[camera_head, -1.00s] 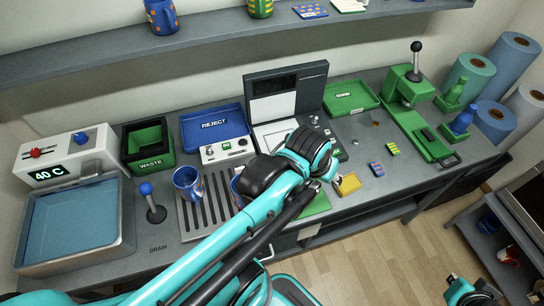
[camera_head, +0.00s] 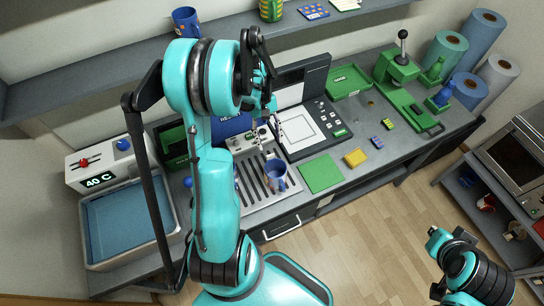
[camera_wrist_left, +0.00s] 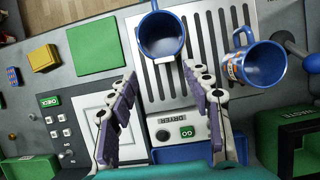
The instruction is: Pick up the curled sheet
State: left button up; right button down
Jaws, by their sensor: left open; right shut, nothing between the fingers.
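No curled sheet can be made out for certain. Flat patterned cards show instead: one (camera_head: 377,142) lies on the bench, another (camera_head: 313,12) on the shelf. My left gripper (camera_head: 269,138) is open and empty above the bench, near the control box and the slotted drain. In the left wrist view its fingers (camera_wrist_left: 160,75) are spread, with a blue mug (camera_wrist_left: 163,35) beyond the tips. A second, patterned blue mug (camera_wrist_left: 262,64) stands to the right there; my arm hides it in the head view. My right gripper (camera_head: 437,262) is shut and empty over the floor, lower right.
The flat press panel (camera_head: 300,130), green mat (camera_head: 321,173) and yellow block (camera_head: 356,157) are right of the slotted drain (camera_head: 248,178). A green lever press (camera_head: 400,72) stands at the back right. The water bath (camera_head: 120,225) is left. The shelf overhangs the back.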

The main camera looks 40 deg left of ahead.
pick_arm(q)
jog(key=x, duration=0.6)
jog(key=shift+s+a, duration=0.15)
jog(key=shift+s, duration=0.1)
jog(key=shift+r, duration=0.1)
jog(key=c, duration=0.9)
